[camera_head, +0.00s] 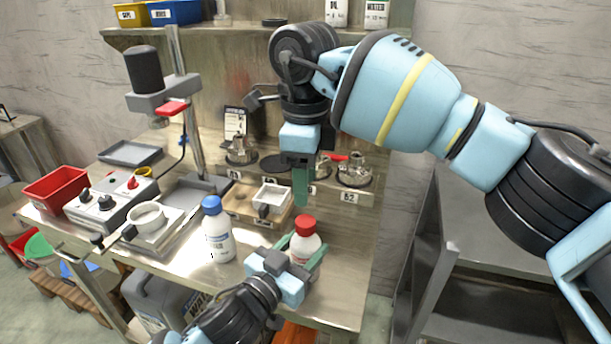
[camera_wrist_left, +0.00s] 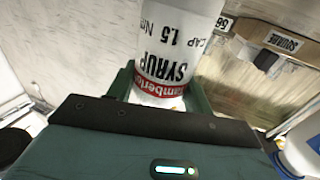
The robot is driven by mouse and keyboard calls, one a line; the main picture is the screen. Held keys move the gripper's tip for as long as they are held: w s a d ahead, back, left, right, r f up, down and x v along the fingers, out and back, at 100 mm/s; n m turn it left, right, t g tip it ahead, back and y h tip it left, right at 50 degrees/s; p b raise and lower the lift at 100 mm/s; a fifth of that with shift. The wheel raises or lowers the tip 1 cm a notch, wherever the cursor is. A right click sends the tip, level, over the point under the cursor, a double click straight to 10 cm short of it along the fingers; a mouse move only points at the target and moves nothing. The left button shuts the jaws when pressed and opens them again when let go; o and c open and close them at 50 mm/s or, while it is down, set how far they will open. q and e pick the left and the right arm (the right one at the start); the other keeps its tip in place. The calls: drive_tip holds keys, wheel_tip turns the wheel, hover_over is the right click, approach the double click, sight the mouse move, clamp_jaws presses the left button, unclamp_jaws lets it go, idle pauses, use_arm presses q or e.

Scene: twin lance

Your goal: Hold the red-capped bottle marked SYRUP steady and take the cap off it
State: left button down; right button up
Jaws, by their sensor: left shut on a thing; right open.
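The white bottle marked SYRUP with a red cap (camera_head: 305,226) stands at the front right of the bench. The cap is on it. In the left wrist view the label of the syrup bottle (camera_wrist_left: 172,62) reads upside down, between green fingers. My left gripper (camera_head: 301,255) is shut on the bottle body, below the cap. My right gripper (camera_head: 300,186) is open and empty, pointing down above the cap and slightly behind it, apart from it. The gap between its fingers is hard to see from here.
A blue-capped white bottle (camera_head: 217,232) stands to the left of the syrup bottle. A press stand (camera_head: 190,110), a control box (camera_head: 107,203) and a red bin (camera_head: 57,188) are further left. Metal fittings (camera_head: 354,171) and a white square tray (camera_head: 271,196) sit behind.

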drive_tip(key=m, duration=2.8)
drive_tip(key=shift+m, duration=0.4)
drive_tip(key=m, duration=0.4)
